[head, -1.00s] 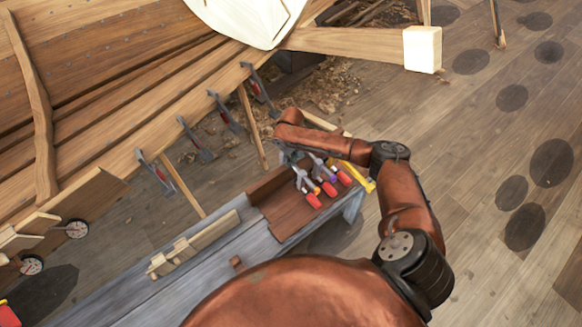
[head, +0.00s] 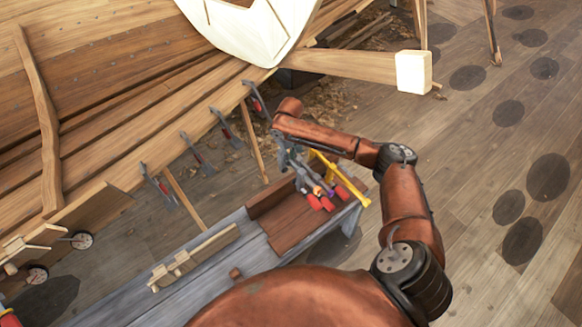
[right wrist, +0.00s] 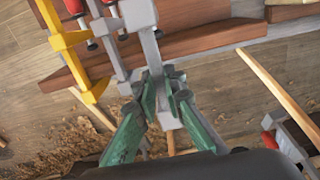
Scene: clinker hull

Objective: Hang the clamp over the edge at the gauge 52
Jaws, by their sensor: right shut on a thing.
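My right gripper (head: 279,148) is at the far end of the brown clamp tray (head: 285,238), beside the hull edge. In the right wrist view its green fingers (right wrist: 168,105) are shut on a grey clamp (right wrist: 152,52), gripped by its bar. Other clamps with red handles (head: 327,204) and a yellow clamp (head: 345,186) are close behind it at the tray. The hull's plank edge (head: 128,178) runs diagonally on the left. Two round dial gauges (head: 83,241) (head: 38,275) show at lower left; their numbers are too small to read.
Several grey clamps (head: 155,184) (head: 196,153) hang along the plank edge. Thin wooden props (head: 184,192) (head: 253,141) stand below it. Wooden blocks (head: 195,258) lie on the grey bench (head: 225,280). A squared beam end (head: 414,72) juts out at upper right.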

